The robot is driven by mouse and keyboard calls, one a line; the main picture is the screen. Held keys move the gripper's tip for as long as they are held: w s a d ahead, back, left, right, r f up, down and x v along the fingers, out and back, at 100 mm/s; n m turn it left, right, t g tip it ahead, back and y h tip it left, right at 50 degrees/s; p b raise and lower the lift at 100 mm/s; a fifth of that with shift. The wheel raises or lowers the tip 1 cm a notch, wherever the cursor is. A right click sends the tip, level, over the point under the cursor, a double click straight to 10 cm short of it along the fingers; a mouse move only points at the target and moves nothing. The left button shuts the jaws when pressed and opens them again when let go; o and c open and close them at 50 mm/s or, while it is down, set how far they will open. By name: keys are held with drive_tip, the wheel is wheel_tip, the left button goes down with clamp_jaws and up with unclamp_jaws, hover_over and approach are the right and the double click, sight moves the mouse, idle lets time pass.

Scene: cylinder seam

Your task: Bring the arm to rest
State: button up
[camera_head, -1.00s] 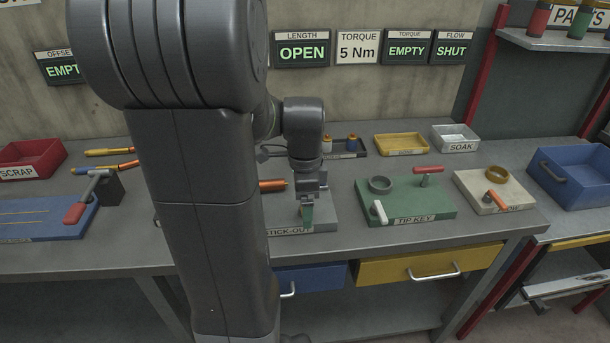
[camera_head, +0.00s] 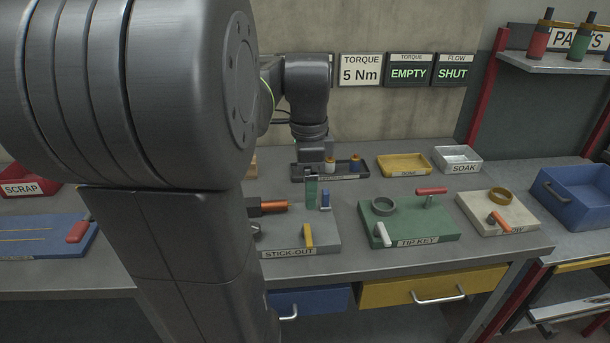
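My gripper (camera_head: 312,180) hangs pointing down from my wrist, above the back part of the grey STICK-OUT board (camera_head: 335,236). A narrow green piece (camera_head: 311,194) shows at its lower end. I cannot tell whether this is a fingertip or something held, and the finger gap is not clear. A yellow upright piece (camera_head: 308,236) stands on the board in front of and below the gripper. My arm hides much of the left of the bench.
The green TIP-KEY board (camera_head: 408,216), a cream board (camera_head: 492,212), a yellow tray (camera_head: 403,164) and the white SOAK tray (camera_head: 457,158) lie to the right. A dark tray (camera_head: 345,171) is behind the gripper. A blue bin (camera_head: 575,190) stands far right. The red SCRAP bin (camera_head: 30,187) is at left.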

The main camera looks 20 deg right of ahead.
sight(308, 234)
wheel_tip(308, 234, down, 14)
drive_tip(key=shift+f, duration=0.1)
idle(0.6)
